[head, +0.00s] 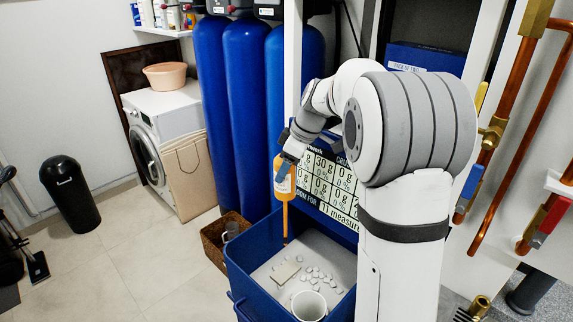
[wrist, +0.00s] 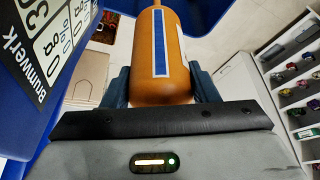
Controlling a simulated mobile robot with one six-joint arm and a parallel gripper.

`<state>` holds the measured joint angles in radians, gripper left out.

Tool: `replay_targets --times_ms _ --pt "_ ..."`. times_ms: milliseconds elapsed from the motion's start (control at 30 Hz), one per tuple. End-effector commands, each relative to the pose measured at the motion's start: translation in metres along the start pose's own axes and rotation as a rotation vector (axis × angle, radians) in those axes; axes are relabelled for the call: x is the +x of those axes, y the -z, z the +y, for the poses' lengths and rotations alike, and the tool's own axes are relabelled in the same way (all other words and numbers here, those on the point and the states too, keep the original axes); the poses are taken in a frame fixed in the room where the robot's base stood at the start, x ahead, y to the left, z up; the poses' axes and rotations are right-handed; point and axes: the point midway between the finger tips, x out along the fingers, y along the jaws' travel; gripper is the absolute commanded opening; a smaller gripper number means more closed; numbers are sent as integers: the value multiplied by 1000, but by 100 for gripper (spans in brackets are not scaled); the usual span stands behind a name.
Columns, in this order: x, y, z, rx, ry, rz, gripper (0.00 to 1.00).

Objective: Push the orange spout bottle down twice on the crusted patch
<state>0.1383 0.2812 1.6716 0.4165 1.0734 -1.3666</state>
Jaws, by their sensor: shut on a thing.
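The orange spout bottle (head: 284,212) hangs upright with its spout down over the blue bin. Its body, with a blue-striped label, also shows in the wrist view (wrist: 180,80). My gripper (head: 285,166) is shut on the bottle near its upper end; in the wrist view the two dark fingers press on either side of it. The spout tip is near the left part of the bin's pale contents (head: 262,272); I cannot tell whether it touches. White lumps (head: 316,277), which may be the crusted patch, lie to the right of and below the tip.
The blue bin's wall (head: 246,285) surrounds the contents. A printed panel (head: 325,185) stands behind the bottle, with blue tanks (head: 245,110) further back. A wicker basket (head: 218,240) stands left of the bin.

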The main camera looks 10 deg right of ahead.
Motion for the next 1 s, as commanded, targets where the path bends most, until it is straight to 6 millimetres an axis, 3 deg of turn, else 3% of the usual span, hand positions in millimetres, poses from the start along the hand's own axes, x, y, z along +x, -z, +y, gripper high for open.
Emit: replay_targets --times_ms 100,1000 --pt "20 -8 0 0 -2 1 31" --pt "126 -53 1 1 -3 1 31"
